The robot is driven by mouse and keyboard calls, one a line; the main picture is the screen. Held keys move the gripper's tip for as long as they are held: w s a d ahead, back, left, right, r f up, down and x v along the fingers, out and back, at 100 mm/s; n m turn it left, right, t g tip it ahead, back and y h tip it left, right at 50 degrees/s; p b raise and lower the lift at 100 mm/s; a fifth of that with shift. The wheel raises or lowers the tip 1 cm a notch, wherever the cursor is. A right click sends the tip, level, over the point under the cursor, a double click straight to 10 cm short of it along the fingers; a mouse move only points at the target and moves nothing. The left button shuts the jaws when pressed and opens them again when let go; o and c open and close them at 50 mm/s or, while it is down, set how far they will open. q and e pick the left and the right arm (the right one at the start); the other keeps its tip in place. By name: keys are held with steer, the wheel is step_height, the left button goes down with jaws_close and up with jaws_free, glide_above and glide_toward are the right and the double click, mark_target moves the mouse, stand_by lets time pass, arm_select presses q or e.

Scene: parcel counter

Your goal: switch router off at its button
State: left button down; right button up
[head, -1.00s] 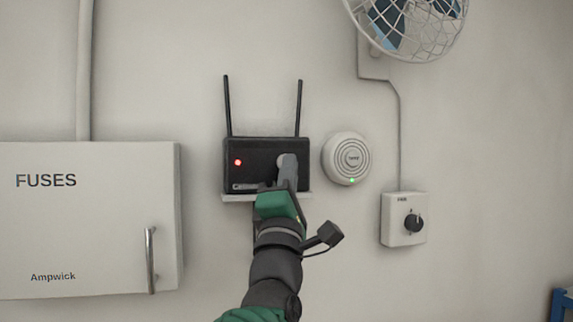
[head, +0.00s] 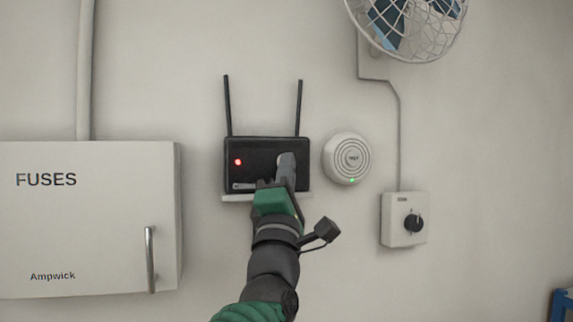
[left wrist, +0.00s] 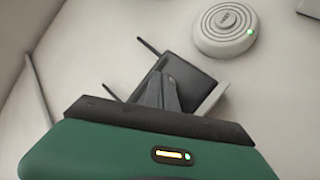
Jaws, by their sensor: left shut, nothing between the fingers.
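The router (head: 262,158) is a black box with two upright antennas, standing on a small white shelf (head: 238,198) on the wall. A red light (head: 238,162) glows on the left of its front. My left gripper (head: 287,160) is shut and empty, its fingertips in front of the right part of the router's front. The fingers hide that part, and I cannot see the button or tell whether they touch it. In the left wrist view the shut fingers (left wrist: 158,92) point at the router (left wrist: 190,83). My right gripper is not in view.
A round white device (head: 346,158) with a green light is just right of the router. A grey fuse box (head: 90,225) with a handle is at left. A fan (head: 408,22) and its dial switch (head: 404,218) are at right.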

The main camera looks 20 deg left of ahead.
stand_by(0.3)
arm_select(q)
steer(key=shift+s+d+b, duration=0.2)
steer(key=shift+s+b, duration=0.1)
steer(key=shift+b, duration=0.2)
steer(key=s+d+b, duration=0.2)
steer(key=s+d, duration=0.1)
steer(key=s, duration=0.2)
steer(key=shift+d+b, duration=0.25)
steer(key=shift+b, duration=0.1)
